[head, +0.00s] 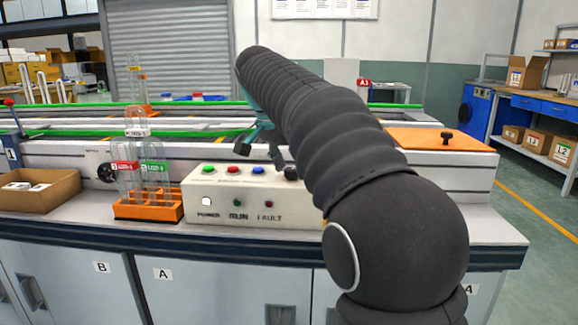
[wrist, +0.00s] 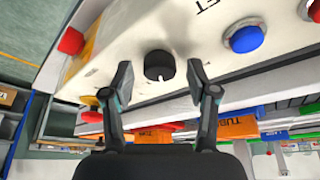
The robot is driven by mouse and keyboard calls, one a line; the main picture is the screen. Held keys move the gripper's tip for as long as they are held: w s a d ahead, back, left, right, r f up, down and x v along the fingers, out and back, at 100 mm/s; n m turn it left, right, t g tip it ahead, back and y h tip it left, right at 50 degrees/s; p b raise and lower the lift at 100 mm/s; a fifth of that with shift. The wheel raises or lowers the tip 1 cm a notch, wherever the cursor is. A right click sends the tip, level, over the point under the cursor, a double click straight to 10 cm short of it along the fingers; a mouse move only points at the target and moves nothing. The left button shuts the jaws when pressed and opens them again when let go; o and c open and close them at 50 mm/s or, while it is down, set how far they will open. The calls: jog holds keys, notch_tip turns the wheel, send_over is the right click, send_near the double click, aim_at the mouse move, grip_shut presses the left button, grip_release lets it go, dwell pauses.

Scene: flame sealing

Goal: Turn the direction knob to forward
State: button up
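The direction knob is a round black knob (wrist: 158,66) on the cream control box (head: 225,190). In the head view the knob (head: 290,173) sits at the right of the box's top, partly beside my arm. My gripper (wrist: 160,84) is open and empty, with one finger to each side of the knob in the wrist view. A gap shows between each fingertip and the knob. In the head view my gripper (head: 260,152) is above the box, just left of the knob. I cannot tell the knob's setting from its small markings.
Green (head: 208,170), red (head: 233,170) and blue (head: 257,170) buttons line the box top left of the knob. The POWER lamp (head: 206,201) glows white. An orange rack (head: 148,207) with tubes stands left of the box. The conveyor (head: 60,132) runs behind.

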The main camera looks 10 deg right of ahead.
grip_shut()
jog(key=shift+n, duration=0.4)
jog(key=n+y+p, duration=0.1)
jog(key=n, duration=0.1)
jog(key=n+t, duration=0.1)
jog(key=n, duration=0.2)
jog(key=shift+s+d+r+n+y+p, duration=0.1)
jog(key=shift+d+n+y+p, duration=0.1)
jog(key=shift+n+y+p, duration=0.15)
jog(key=n+y+p, duration=0.1)
jog(key=n, duration=0.1)
jog(key=n+y+p, duration=0.1)
jog(key=n, duration=0.2)
jog(key=shift+d+t, duration=0.1)
jog(key=shift+t, duration=0.3)
jog(key=shift+n, duration=0.25)
jog(key=shift+o, duration=0.3)
grip_release()
